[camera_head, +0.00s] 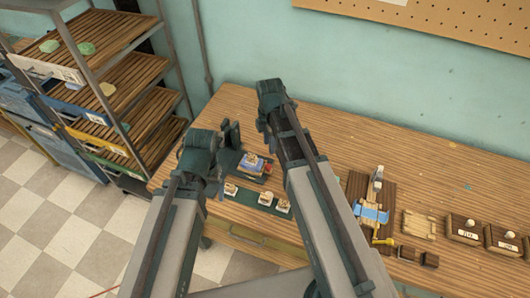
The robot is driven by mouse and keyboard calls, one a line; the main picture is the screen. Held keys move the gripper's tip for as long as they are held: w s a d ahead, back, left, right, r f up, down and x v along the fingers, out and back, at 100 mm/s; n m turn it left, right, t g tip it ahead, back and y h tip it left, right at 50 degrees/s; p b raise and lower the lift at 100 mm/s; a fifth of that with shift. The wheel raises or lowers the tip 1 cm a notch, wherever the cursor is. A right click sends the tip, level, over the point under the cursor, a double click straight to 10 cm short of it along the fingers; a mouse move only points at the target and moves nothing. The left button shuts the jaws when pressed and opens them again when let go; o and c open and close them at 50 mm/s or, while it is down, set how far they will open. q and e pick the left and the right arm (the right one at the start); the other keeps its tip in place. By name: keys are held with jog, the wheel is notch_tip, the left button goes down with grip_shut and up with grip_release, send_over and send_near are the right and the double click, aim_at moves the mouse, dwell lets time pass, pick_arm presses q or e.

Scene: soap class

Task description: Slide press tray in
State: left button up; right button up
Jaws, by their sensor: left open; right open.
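A dark flat tray-like piece (233,159) lies on the wooden table between my two arms. A small blue and red block (254,166) with a pale piece on top sits at its right side. I cannot tell which part is the press tray. My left gripper (229,138) is at the far left of the table, open, close to the dark piece; contact is unclear. My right gripper (303,150) is folded back along my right forearm, open, with its fingertips mostly hidden. My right arm covers the table just right of the block.
A green mat (243,197) with several small pale pieces lies in front. A shelf rack (110,95) is at left. The back right tabletop is clear.

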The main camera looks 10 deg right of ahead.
aim_at(268, 166)
pick_arm(q)
jog(key=shift+w, duration=0.4)
pick_arm(e)
jog(key=shift+w+d, duration=0.1)
jog(key=shift+w, duration=0.4)
notch_tip(268, 166, down, 14)
jog(key=b, duration=1.4)
jog(key=shift+r, duration=0.1)
pick_arm(q)
notch_tip(268, 166, down, 14)
jog(key=shift+r, duration=0.15)
pick_arm(e)
grip_shut()
